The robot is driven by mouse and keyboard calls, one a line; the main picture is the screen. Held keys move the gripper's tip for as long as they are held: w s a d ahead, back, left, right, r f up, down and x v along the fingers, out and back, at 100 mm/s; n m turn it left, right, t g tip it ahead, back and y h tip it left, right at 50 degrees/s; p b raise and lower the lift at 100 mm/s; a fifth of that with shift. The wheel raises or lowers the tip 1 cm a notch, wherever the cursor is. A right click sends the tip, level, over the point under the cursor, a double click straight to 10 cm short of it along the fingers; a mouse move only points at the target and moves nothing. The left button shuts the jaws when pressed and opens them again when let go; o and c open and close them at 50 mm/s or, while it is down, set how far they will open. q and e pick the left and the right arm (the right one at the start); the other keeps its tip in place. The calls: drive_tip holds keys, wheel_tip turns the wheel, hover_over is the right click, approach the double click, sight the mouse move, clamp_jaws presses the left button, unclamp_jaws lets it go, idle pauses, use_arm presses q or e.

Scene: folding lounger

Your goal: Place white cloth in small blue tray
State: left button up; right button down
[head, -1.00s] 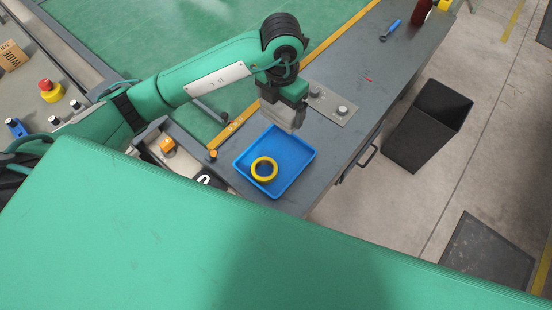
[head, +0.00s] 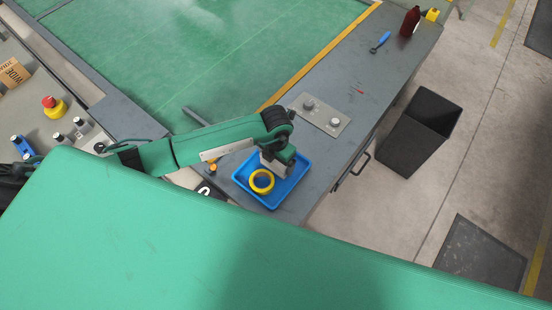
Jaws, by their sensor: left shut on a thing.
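The small blue tray (head: 291,184) lies on the grey workbench, with a yellow ring (head: 261,181) in its left part. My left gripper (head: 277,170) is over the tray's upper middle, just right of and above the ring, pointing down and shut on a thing. The pale grey patch at its fingertips blends with the fingers, so the white cloth's outline cannot be made out. No white cloth shows elsewhere. Whether the held thing touches the tray cannot be told. My right gripper is not in view.
The grey workbench (head: 340,80) carries a plate with two knobs (head: 320,114), a blue-handled tool (head: 381,42) and a dark red bottle (head: 410,21). A black bin (head: 418,130) stands on the floor to the right. The bench between plate and tool is mostly clear.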

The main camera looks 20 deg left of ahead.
use_arm(q)
drive_tip(key=shift+f, duration=0.6)
drive_tip(key=shift+f, duration=0.1)
drive_tip(key=shift+f, duration=0.15)
drive_tip(key=o, duration=0.7)
drive_tip(key=shift+r, duration=0.2)
